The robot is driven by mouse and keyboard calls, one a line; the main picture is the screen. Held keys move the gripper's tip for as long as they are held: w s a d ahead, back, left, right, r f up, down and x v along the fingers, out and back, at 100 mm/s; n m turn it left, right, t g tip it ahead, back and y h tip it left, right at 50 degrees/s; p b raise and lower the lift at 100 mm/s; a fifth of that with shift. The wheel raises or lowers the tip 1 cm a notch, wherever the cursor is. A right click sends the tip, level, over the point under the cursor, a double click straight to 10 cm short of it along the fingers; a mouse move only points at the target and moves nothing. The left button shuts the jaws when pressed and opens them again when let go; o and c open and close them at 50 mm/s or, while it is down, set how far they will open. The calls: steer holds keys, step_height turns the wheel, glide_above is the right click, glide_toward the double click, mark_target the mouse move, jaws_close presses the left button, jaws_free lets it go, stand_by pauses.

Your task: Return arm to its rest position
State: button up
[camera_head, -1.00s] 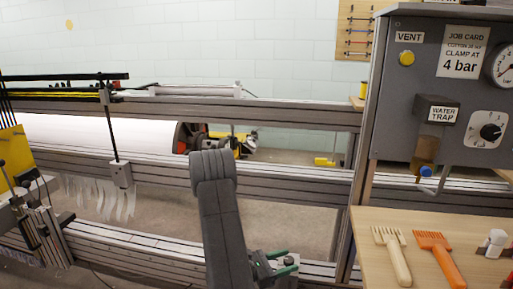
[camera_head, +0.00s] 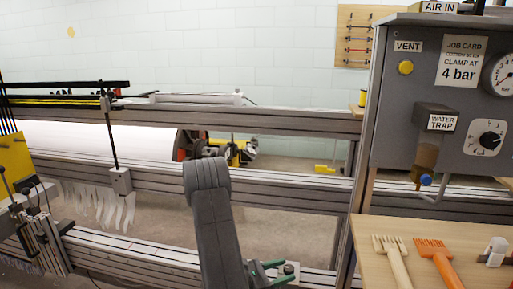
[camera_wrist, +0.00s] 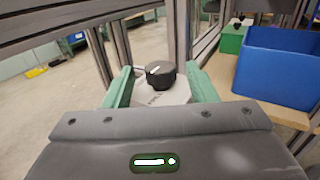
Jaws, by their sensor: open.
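My gripper shows in the wrist view (camera_wrist: 160,88) with its two green fingers apart. A black round knob on a pale base (camera_wrist: 160,76) shows between and beyond the fingers; I cannot tell its distance from them. In the head view my grey arm stands in front of the loom frame's rails (camera_head: 290,176), and my green fingers (camera_head: 268,271) show low beside it, near the lower rail. Nothing is seen held in the fingers.
A wooden bench (camera_head: 375,275) at right carries a cream comb (camera_head: 394,258) and an orange comb (camera_head: 438,258). Above it is a grey control panel (camera_head: 440,75). The wrist view shows a blue bin (camera_wrist: 280,65) and a green box (camera_wrist: 233,38) at right.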

steer(key=p+v, duration=0.2)
steer(key=v, duration=0.9)
steer(key=b+x, duration=0.3)
steer(key=x, duration=1.1)
steer(key=shift+a+m+g, duration=0.1)
steer(key=shift+m+g, duration=0.2)
steer(key=shift+g, duration=0.2)
steer(key=shift+a+m+g+h, duration=0.1)
steer(key=shift+m+g+h, duration=0.2)
steer(key=shift+m+g, duration=0.3)
steer(key=s+a+f+y+p, duration=0.1)
steer(key=s+a+p, duration=0.2)
steer(key=a, duration=0.9)
steer(key=shift+a+f+g, duration=0.2)
steer(key=shift+f+g, duration=0.1)
steer(key=shift+g, duration=0.1)
steer(key=shift+s, duration=0.15)
